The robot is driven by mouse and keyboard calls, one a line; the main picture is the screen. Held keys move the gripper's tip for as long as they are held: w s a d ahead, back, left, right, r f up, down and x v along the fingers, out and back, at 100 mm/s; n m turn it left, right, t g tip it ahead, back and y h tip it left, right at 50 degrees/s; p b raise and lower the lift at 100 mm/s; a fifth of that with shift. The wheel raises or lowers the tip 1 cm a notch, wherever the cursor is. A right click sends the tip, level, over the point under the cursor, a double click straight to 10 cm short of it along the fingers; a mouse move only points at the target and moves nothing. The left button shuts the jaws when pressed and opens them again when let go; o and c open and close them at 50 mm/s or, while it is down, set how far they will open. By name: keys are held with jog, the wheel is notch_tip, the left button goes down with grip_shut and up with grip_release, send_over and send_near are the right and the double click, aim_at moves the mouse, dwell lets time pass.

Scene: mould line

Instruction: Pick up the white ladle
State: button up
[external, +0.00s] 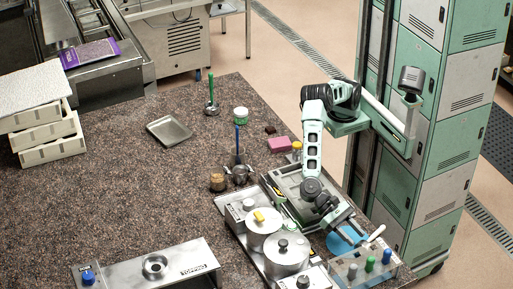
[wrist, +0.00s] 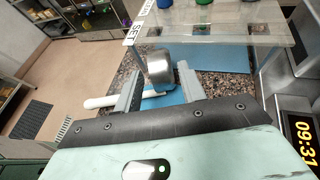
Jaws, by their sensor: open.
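The white ladle's handle (external: 377,232) shows in the external view just right of my gripper (external: 348,232), over the blue mat (external: 340,246). In the wrist view the white handle (wrist: 100,102) runs from the left behind one finger of my gripper (wrist: 160,84). A pale piece shows between the fingers, above the blue mat (wrist: 177,98). A shiny metal cup (wrist: 158,64) stands out between the fingertips; I cannot tell whether it is the ladle's bowl. My gripper is open, its fingers on either side of the cup. Fingers partly hide the ladle.
A digital display (wrist: 300,130) is at the right in the wrist view. The speckled counter (external: 120,210) is mostly free at left.

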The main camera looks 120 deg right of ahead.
aim_at(360, 242)
jog(key=shift+f+p+x, duration=0.15)
jog(key=shift+p+x, duration=0.1)
jog(key=shift+x, duration=1.3)
jog(key=shift+f+p+x, duration=0.15)
jog(key=shift+p+x, duration=0.1)
jog(key=shift+x, duration=1.3)
jog(key=shift+d, duration=0.15)
jog(key=shift+c, duration=0.3)
jog(key=shift+r, duration=0.1)
grip_shut()
